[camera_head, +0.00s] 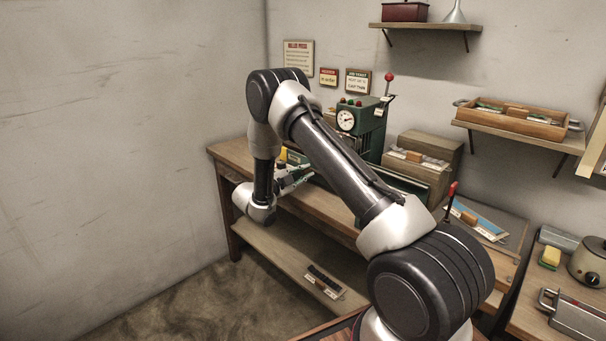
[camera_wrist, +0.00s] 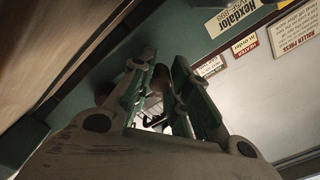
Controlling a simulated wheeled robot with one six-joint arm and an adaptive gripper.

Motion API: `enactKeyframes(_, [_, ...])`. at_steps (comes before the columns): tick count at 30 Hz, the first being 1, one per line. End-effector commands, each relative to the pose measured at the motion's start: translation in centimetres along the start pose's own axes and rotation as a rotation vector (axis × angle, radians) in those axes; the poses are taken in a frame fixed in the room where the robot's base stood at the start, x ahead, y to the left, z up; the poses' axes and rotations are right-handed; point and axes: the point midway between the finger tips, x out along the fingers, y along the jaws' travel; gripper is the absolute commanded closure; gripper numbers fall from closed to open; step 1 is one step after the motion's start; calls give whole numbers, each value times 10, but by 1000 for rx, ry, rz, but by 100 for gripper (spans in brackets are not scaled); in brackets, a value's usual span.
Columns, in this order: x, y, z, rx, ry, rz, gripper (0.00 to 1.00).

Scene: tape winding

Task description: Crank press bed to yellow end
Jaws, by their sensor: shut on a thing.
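The roller press is a green machine (camera_head: 368,128) with a white dial and red and green knobs on top, standing on the wooden bench. My gripper (camera_head: 292,178) is low at its left, partly hidden by my own arm. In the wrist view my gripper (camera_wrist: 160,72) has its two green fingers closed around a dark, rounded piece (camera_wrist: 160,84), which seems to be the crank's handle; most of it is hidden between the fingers. A small yellow patch (camera_head: 283,155) shows just above the gripper in the head view. The bed itself is mostly hidden behind my arm.
The wooden bench (camera_head: 228,157) has a lower shelf (camera_head: 290,240) with a dark strip on it. A wooden box (camera_head: 425,150) stands right of the press. A red-tipped lever (camera_head: 451,194) rises farther right. Wall signs (camera_head: 298,58) hang behind. Open floor lies at the left.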

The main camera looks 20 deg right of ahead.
Motion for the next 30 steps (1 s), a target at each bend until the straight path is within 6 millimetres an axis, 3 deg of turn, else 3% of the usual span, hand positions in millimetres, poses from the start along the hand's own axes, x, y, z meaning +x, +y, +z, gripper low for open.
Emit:
enactKeyframes(3, [-1, 3, 2, -5, -7, 4, 100])
enactKeyframes(4, [-1, 3, 2, -5, -7, 4, 79])
enactKeyframes(7, [-1, 4, 2, -5, -7, 4, 60])
enactKeyframes(8, [-1, 3, 2, -5, -6, 4, 58])
enactKeyframes(20, [-8, 2, 1, -3, -4, 2, 58])
enactKeyframes(30, [-79, 1, 2, -3, -7, 1, 58])
